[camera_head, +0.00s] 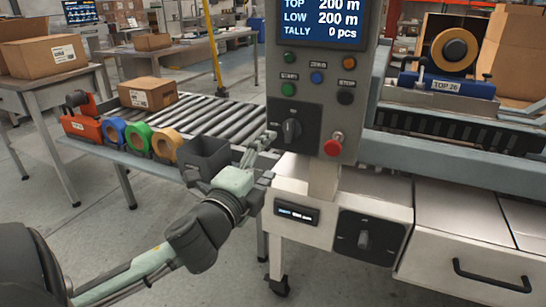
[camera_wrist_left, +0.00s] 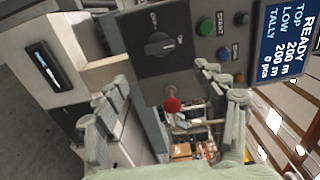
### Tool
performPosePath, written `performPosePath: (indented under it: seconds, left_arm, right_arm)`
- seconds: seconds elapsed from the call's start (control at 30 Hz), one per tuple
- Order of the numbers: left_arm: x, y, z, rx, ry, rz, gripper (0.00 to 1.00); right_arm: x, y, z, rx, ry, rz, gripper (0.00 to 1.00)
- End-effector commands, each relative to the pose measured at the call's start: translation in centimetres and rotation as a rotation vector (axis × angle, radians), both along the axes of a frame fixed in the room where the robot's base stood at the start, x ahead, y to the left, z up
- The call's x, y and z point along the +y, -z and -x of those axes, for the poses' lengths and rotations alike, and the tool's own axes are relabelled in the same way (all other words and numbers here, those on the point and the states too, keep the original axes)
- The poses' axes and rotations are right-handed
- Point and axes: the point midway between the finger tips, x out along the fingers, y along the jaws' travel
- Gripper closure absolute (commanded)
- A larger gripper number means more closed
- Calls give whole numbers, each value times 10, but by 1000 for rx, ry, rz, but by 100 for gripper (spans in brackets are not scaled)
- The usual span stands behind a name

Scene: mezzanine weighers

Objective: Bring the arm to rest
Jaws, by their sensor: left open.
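My left arm comes in from the lower left in the head view. Its pale green gripper (camera_head: 264,158) is open and empty just in front of the control panel (camera_head: 318,75), close to the black rotary knob (camera_head: 291,131) at the panel's lower left. I cannot tell whether a fingertip touches the panel. In the left wrist view the two fingers of the gripper (camera_wrist_left: 163,76) are spread apart, with the black knob (camera_wrist_left: 159,44) and red stop button (camera_wrist_left: 172,104) showing between and beyond them. My right gripper is not in view.
A grey bin (camera_head: 205,157) and coloured rolls (camera_head: 138,138) stand left of the gripper on the roller conveyor's near edge. The machine cabinet (camera_head: 338,215) with a black rotary switch (camera_head: 365,238) lies below the panel. The floor at the left (camera_head: 120,225) is partly clear.

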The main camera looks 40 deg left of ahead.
Motion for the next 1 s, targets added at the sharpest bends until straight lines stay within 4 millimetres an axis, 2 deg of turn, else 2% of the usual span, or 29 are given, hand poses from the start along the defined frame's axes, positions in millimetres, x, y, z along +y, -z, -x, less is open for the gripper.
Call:
performPosePath:
  seconds: [0.27,0.43,1.0]
  left_arm:
    - [0,0,-1,0,0,0,29]
    - [2,-1,-11,-2,2,0,29]
    - [25,-1,-104,-2,-1,1,29]
  right_arm:
    - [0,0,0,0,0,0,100]
    - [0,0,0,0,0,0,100]
    - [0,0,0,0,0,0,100]
